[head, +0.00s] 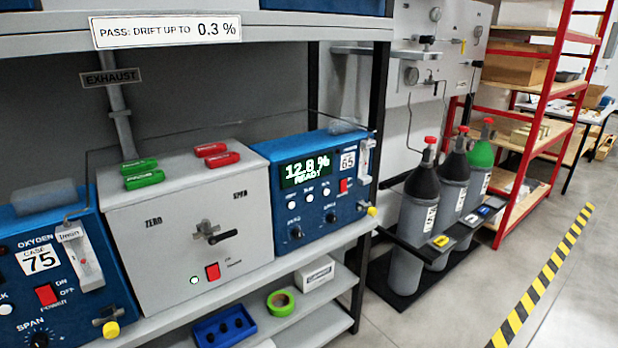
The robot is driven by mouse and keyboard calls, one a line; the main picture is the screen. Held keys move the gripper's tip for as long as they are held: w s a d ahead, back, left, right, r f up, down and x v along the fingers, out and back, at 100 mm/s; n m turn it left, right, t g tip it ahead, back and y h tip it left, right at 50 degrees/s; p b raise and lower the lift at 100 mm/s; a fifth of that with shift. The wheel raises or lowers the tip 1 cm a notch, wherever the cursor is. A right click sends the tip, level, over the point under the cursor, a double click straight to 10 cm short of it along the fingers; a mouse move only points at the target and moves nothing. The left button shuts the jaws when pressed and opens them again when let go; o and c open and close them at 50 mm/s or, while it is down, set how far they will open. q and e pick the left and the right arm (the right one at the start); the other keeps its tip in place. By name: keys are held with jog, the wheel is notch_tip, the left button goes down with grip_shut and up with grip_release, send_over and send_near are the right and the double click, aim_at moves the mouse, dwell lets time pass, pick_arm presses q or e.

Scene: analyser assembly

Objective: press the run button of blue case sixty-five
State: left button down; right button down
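Blue case sixty-five (270,160) stands on the shelf right of the grey box, with a white label reading 65. Its green display (305,170) reads 12.8 % READY. A row of small pale buttons (309,197) sits under the display; their lettering is too small to read surely, so I cannot tell which is the run button. A red switch (343,185) is right of the row, with two black knobs (296,232) below. Neither of my grippers is in view, and nothing covers the front of the case.
A grey ZERO/SPAN valve box (150,245) stands between it and blue case seventy-five (108,262). An upper shelf (290,28) overhangs both. A black shelf post (377,110) and gas cylinders (416,212) stand to the right. Floor beyond the striped tape (545,272) is clear.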

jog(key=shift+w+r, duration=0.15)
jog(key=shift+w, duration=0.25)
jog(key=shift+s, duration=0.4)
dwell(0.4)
